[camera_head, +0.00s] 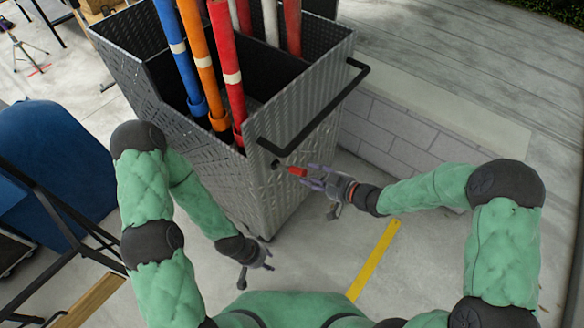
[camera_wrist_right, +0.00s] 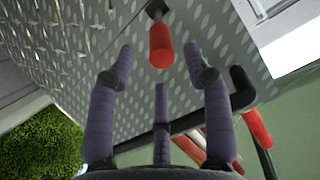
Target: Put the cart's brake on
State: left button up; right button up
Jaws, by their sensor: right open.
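The metal cart (camera_head: 285,190) stands in front of me, with diamond-plate sides and a black push handle (camera_head: 315,110). A red-tipped brake lever (camera_head: 297,171) sticks out of its side below the handle. In the right wrist view the red lever grip (camera_wrist_right: 161,45) lies just beyond and between the fingertips. My right gripper (camera_head: 312,178) is open beside the lever, its purple fingers (camera_wrist_right: 160,75) spread around empty space. Whether a finger touches the lever I cannot tell. My left gripper (camera_head: 256,266) hangs low near the cart's bottom; its opening is too small to judge.
Red, orange and blue poles (camera_head: 207,60) stand in the cart. A low block wall (camera_head: 400,130) runs behind it at the right. A yellow strip (camera_head: 375,260) lies on the floor. A blue rounded object (camera_head: 50,165) and a black frame stand at the left.

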aim_at(293, 169)
jog(key=b+x, duration=0.2)
jog(key=x, duration=0.6)
jog(key=shift+w+a+f, duration=0.15)
jog(key=shift+a, duration=0.1)
grip_shut()
